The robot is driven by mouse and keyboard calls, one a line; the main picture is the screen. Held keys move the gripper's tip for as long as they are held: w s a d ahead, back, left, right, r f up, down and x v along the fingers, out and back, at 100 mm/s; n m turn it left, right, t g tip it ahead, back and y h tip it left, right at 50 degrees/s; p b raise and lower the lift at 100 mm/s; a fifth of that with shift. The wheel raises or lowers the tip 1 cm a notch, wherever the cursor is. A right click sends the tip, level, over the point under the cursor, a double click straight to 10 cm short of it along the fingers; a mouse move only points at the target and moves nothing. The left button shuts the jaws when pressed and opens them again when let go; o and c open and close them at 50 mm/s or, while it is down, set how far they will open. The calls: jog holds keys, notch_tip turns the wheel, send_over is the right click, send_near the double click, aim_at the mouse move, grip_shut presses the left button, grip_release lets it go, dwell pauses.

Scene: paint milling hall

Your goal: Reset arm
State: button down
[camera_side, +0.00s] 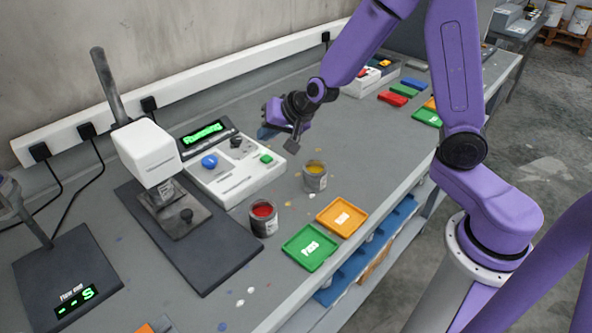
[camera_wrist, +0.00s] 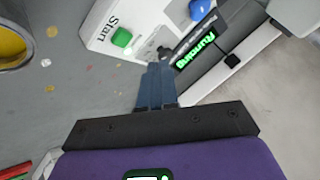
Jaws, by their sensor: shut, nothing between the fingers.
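My gripper (camera_side: 266,132) hangs above the back right end of the white control box (camera_side: 235,175). Its two blue-grey fingers are together with nothing between them. In the wrist view the closed fingertips (camera_wrist: 158,68) appear just below the black knob (camera_wrist: 165,52); I cannot tell whether they touch it. The box also has a green button (camera_side: 267,158) and a blue knob (camera_side: 209,161). A display (camera_side: 204,134) behind it shows green text, which reads "Running" in the wrist view (camera_wrist: 195,52).
A can of yellow paint (camera_side: 315,177) and a can of red paint (camera_side: 263,218) stand in front of the box. Green (camera_side: 310,248) and orange (camera_side: 341,217) trays lie near the bench's front edge. A white-headed machine (camera_side: 147,153) stands left. Bench right of the yellow can is clear.

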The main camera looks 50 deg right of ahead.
jog(key=s+a+r+n+g+y, duration=0.1)
jog(key=s+a+n+g, duration=0.2)
jog(key=s+n, duration=0.35)
jog(key=s+a+r+n+g+y, duration=0.1)
jog(key=s+a+n+g+y, duration=0.15)
jog(key=s, duration=0.75)
jog(key=s+d+n+g+h, duration=0.1)
jog(key=s+d+n, duration=0.2)
jog(key=s, duration=0.2)
jog(key=s+d+r+n+g+h, duration=0.1)
jog(key=s+d+n+h, duration=0.1)
jog(key=s, duration=0.4)
jog(key=s+d+r+n+g+h, duration=0.1)
jog(key=s+d+n, duration=0.2)
jog(key=s+n, duration=0.2)
jog(key=shift+s+d+r+h, duration=0.15)
jog(key=shift+s+d+h, duration=0.2)
jog(key=shift+s, duration=0.2)
dwell(1.6)
